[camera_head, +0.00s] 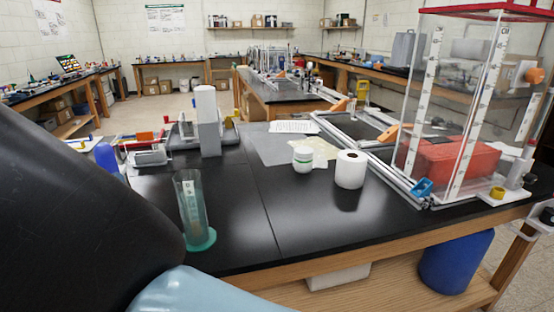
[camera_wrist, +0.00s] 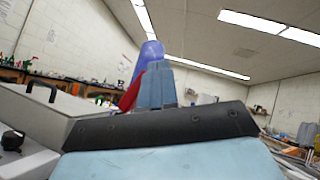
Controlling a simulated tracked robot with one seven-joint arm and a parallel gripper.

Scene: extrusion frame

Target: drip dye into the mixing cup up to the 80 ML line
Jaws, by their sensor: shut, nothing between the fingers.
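A clear green-tinted graduated cylinder (camera_head: 190,205) with a round base stands upright near the left front of the black bench, in the head view; I cannot tell whether it is the mixing cup. I see no liquid or 80 ML line clearly in it. I cannot pick out the dye. My gripper (camera_wrist: 158,70) shows in the wrist view with its pale blue fingers together and empty. A purple-blue rounded thing (camera_wrist: 150,50) shows just behind the fingertips, and I cannot tell what it is. In the head view the gripper is out of sight.
A white jar (camera_head: 303,160) and a paper roll (camera_head: 350,170) stand mid-bench. A clear-walled frame (camera_head: 466,110) with a red block (camera_head: 455,160) stands at right. A grey-white upright device (camera_head: 208,125) stands behind the cylinder. Bare bench lies right of the cylinder.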

